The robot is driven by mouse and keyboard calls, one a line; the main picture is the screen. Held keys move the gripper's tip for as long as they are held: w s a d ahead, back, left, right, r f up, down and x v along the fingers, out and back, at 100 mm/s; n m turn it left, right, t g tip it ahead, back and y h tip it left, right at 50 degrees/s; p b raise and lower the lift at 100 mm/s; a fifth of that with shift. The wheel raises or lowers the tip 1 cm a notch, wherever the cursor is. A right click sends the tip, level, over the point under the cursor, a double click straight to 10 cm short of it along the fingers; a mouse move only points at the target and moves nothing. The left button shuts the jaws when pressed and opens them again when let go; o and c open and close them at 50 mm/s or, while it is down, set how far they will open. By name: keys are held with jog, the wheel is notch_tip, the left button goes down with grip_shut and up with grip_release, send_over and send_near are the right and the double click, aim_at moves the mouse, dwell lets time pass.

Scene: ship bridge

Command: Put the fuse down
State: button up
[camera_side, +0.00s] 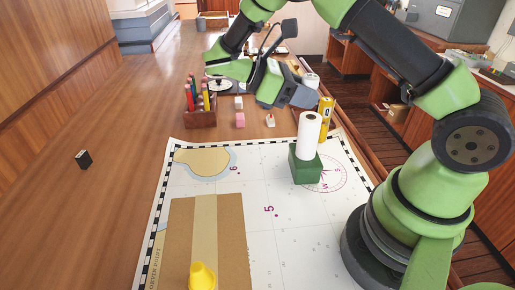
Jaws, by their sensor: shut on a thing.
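My gripper (301,93) is over the far right part of the table, beyond the chart, with its jaws shut. A small pale, round-ended piece, which looks like the fuse (311,79), shows at its tip. The jaws hide much of it, and its full shape and its height above the table are hard to tell. Below and nearer the camera, a white cylinder (309,132) with a dark centre stands upright on a green block (305,166). A yellow cylinder (326,117) with dark marks stands just behind them, close to my gripper.
A chart (290,250) covers the near table, with a cardboard piece (222,240) and a yellow cone-like thing (201,276) on it. A pencil holder (201,117), pink blocks (240,120) and a small white-and-pink piece (270,121) stand beyond.

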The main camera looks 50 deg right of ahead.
jog(key=w+d+r+n+t+h, duration=0.2)
jog(key=w+r+n+t+h, duration=0.15)
jog(key=w+n+t, duration=0.3)
notch_tip(320, 180, up, 3)
jog(key=n+t, duration=0.6)
send_over(256, 150)
jog(key=shift+m+h, duration=0.35)
notch_tip(256, 150, down, 24)
jog(key=shift+f, duration=0.15)
jog(key=shift+f, duration=0.1)
jog(key=o, duration=0.9)
